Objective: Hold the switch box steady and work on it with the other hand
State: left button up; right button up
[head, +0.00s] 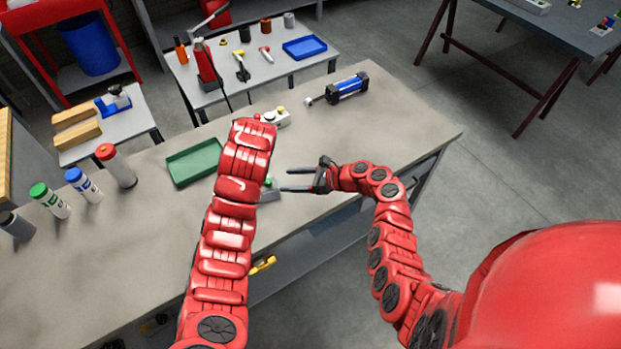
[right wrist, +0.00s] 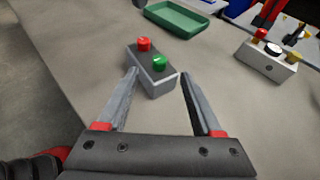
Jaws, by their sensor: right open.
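A small grey box with a red and a green button (right wrist: 155,79) sits on the workbench. In the head view its green-button end (head: 270,194) shows beside my left arm, which hides the rest. My right gripper (head: 285,180) is open and empty, pointing at this box. In the right wrist view the box lies just ahead of and partly between the fingertips, with no clear contact. A second, pale box with red, black-and-white and yellow controls (right wrist: 267,61) stands farther along; it also shows in the head view (head: 281,119). I cannot tell which is the switch box. My left gripper is hidden.
A green tray (head: 194,163) lies left of my left arm. A blue-and-black cylinder (head: 347,88) lies toward the back right. Several bottles (head: 84,184) stand at the left. The bench (head: 390,130) is clear right of my right gripper.

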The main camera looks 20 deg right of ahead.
aim_at(268, 181)
jog(key=shift+x, duration=3.6)
grip_shut()
jog(key=c, duration=0.6)
grip_release()
jog(key=shift+c, duration=0.2)
jog(key=shift+d, duration=0.1)
grip_shut()
